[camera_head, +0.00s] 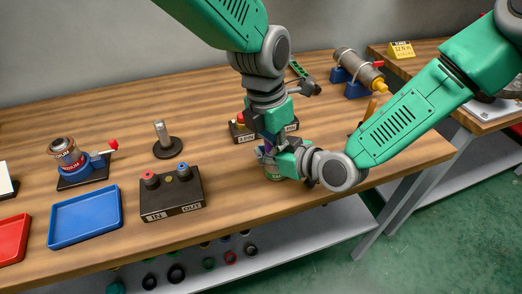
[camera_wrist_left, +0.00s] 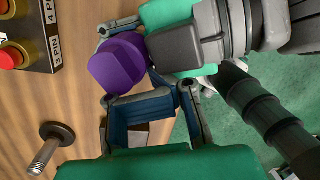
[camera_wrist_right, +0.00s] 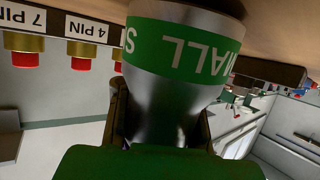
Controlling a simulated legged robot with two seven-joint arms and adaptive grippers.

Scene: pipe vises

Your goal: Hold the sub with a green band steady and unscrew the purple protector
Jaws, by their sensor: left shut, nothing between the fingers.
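The sub (camera_wrist_right: 183,48) fills the top of the right wrist view, a metal piece with a green band lettered in white. My right gripper (camera_wrist_right: 160,125) has one finger on each side of its metal part and is shut on it. The purple protector (camera_wrist_left: 117,62) shows in the left wrist view, close to the right gripper's fingers; its seat on the sub is hidden there. My left gripper (camera_wrist_left: 147,102) is shut and empty beside the protector; I cannot tell whether they touch. In the head view both grippers crowd together and mostly hide the sub (camera_head: 272,173).
A black box marked 4 PIN (camera_head: 240,131) stands close behind the grippers. A black IN/OUT box (camera_head: 171,193), a blue tray (camera_head: 86,216), a red tray (camera_head: 12,238), a post on a round base (camera_head: 163,143) and a blue vise (camera_head: 90,170) stand left. A clamped pipe (camera_head: 353,67) is back right.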

